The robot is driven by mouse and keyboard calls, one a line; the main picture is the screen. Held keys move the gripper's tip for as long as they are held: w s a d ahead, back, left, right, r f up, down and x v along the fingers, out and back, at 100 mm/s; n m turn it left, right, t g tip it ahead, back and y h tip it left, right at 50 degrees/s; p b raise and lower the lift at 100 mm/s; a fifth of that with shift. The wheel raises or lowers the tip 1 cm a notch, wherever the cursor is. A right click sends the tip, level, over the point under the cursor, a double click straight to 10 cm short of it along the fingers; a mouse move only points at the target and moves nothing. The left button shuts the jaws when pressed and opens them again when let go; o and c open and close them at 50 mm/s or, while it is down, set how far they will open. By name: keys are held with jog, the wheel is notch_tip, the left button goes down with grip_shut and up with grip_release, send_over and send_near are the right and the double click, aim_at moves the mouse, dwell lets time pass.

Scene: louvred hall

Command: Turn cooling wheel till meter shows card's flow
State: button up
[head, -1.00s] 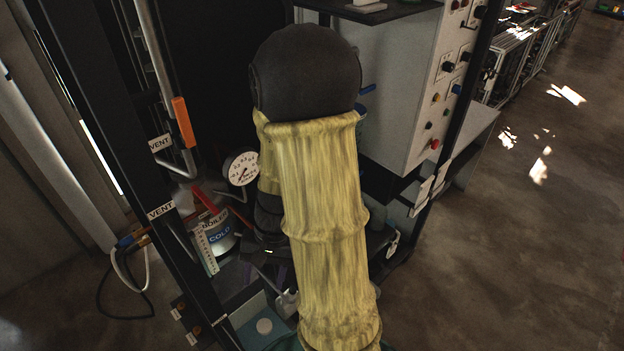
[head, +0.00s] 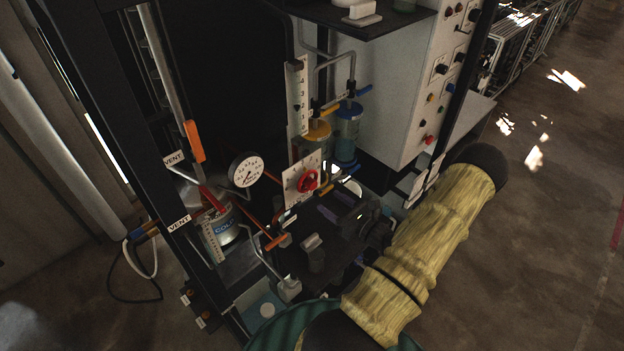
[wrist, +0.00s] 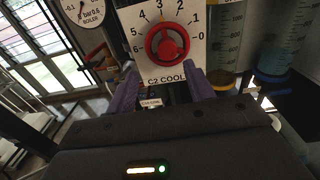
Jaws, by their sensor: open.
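The red cooling wheel (head: 308,181) sits on a white plate marked 0 to 6; the wrist view shows the wheel (wrist: 168,43) close up, with "C2 COOL" lettered below. My gripper (wrist: 161,90) is open and empty, its two purple fingers just below and in front of the wheel, apart from it. In the head view my gripper (head: 335,205) is dark and low in front of the plate. A white scale strip (head: 298,95) with digits stands upright above the wheel; its reading is too small to tell. I cannot identify the task's card.
A round boiler gauge (head: 247,170) stands left of the wheel plate. A yellow-capped cylinder (head: 318,135) and a blue cylinder (head: 347,130) stand behind it to the right. An orange-handled valve (head: 277,241) is at lower left. Open floor lies right.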

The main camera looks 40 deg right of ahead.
aim_at(314, 186)
jog(key=shift+s+d+f+m+h, duration=0.1)
jog(key=shift+d+m+h, duration=0.3)
jog(key=shift+h, duration=0.1)
jog(key=shift+w+a+b, duration=0.2)
jog(key=shift+w, duration=1.9)
jog(key=shift+w+a+b, duration=0.15)
jog(key=shift+w, duration=1.9)
